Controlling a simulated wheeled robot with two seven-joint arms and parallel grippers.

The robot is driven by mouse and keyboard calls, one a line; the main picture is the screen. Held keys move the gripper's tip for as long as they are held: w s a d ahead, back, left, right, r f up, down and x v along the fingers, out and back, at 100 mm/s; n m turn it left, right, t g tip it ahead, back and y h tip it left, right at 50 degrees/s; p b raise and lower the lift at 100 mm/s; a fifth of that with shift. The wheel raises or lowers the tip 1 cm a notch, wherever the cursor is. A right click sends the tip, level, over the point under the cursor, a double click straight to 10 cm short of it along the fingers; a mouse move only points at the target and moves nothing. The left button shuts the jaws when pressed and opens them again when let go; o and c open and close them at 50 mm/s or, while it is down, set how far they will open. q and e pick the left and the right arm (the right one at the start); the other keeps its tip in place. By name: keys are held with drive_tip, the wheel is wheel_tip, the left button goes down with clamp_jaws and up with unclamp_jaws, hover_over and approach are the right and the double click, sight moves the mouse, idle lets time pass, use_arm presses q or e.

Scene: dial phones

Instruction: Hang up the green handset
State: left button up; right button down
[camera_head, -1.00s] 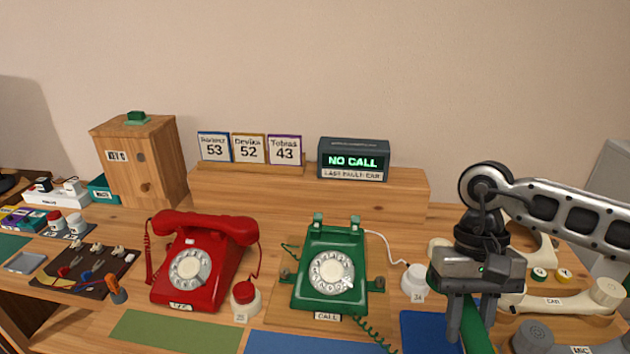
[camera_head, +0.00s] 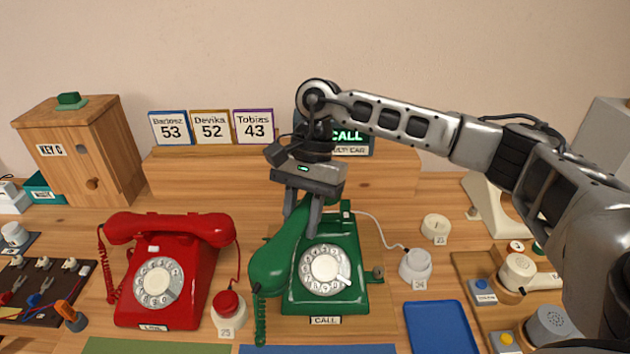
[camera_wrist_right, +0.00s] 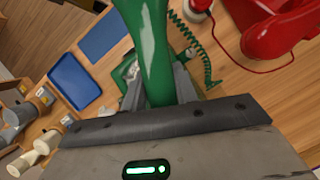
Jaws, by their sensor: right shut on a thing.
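The green phone (camera_head: 325,291) with its white dial stands on a wooden board in the middle of the desk. The green handset (camera_head: 285,252) is tilted over the phone's left and upper part, its lower end beside the dial's left. My right gripper (camera_head: 303,222) is shut on the handset's middle, above the phone. The handset (camera_wrist_right: 152,45) also shows between the jaws in the right wrist view. The handset and gripper hide most of the cradle, so I cannot tell whether the handset touches it. My left gripper is not in view.
The red phone (camera_head: 168,269) stands to the left with its handset on top. A red-topped pot (camera_head: 229,314) sits between the phones. A blue tray (camera_head: 442,327) and a white round holder (camera_head: 415,266) are on the right. A coiled green cord (camera_head: 260,318) hangs from the handset.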

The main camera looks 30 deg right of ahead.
drive_tip(key=w+d+m+t, duration=0.1)
drive_tip(key=d+m, duration=0.1)
drive_tip(key=m, duration=0.2)
drive_tip(key=w+d+m+t, duration=0.2)
drive_tip(key=m, duration=0.2)
drive_tip(key=w+d+r+m+t+b, duration=0.1)
drive_tip(key=d+m, duration=0.2)
drive_tip(key=m, duration=0.1)
drive_tip(key=shift+w+t, duration=0.2)
drive_tip(key=shift+t, duration=0.1)
drive_tip(key=shift+w+d+r+m, duration=0.15)
drive_tip(key=shift+w+d+m, duration=0.1)
drive_tip(key=shift+d+m, duration=0.2)
drive_tip(key=shift+f+b, duration=0.45)
drive_tip(key=shift+f, duration=0.2)
wheel_tip(320, 180, down, 3)
drive_tip(key=shift+r+b, duration=0.1)
drive_tip(key=shift+b, duration=0.95)
drive_tip(key=shift+f, duration=0.35)
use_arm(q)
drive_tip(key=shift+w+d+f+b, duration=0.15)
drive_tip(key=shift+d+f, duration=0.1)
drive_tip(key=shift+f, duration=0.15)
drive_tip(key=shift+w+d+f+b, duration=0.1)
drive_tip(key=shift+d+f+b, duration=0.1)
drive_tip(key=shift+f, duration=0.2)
use_arm(e)
drive_tip(key=shift+f, duration=0.25)
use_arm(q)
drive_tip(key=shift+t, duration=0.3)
